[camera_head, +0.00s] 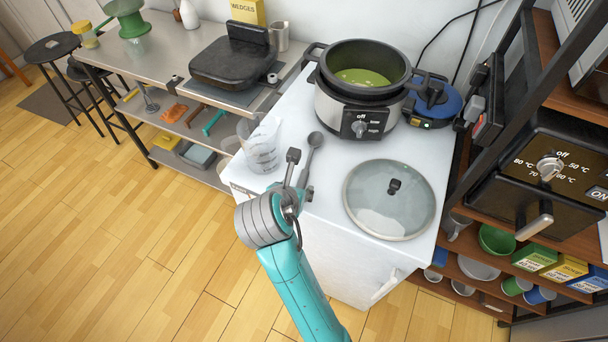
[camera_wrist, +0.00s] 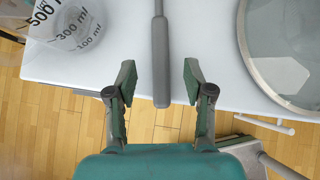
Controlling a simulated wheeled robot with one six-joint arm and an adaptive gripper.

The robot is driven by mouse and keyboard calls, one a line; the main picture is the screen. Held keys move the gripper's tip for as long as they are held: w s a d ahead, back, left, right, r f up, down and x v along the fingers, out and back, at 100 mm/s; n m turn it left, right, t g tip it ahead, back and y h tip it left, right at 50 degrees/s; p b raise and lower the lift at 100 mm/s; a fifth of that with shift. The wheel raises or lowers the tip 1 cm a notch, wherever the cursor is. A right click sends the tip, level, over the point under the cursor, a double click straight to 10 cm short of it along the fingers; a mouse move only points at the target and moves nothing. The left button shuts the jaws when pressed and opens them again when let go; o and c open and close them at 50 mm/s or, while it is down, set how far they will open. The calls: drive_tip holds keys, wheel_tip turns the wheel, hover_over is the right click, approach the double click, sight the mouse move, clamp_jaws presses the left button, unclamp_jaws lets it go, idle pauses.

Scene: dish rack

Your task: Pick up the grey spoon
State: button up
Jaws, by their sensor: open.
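The grey spoon (camera_head: 312,148) lies on the white counter top (camera_head: 322,193), between the measuring cup and the glass lid, with its bowl end toward the pot. In the wrist view the spoon's handle (camera_wrist: 161,60) points toward me, and its end lies between my two fingertips. My gripper (camera_head: 299,172) is open and empty, with one finger on each side of the handle (camera_wrist: 159,82) and a gap on both sides. The spoon's bowl is out of the wrist view. How high my fingertips are above the counter is hard to tell.
A clear measuring cup (camera_head: 262,150) stands left of the spoon. A glass lid (camera_head: 390,212) lies to the right. A slow cooker (camera_head: 362,105) with green contents stands behind. The counter's front edge is just below my gripper. A shelf unit (camera_head: 520,185) stands at the right.

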sight(300, 185)
drive_tip(key=shift+x, duration=1.95)
drive_tip(key=shift+r, duration=0.1)
clamp_jaws()
wheel_tip(300, 185, up, 10)
drive_tip(key=c, duration=0.8)
unclamp_jaws()
clamp_jaws()
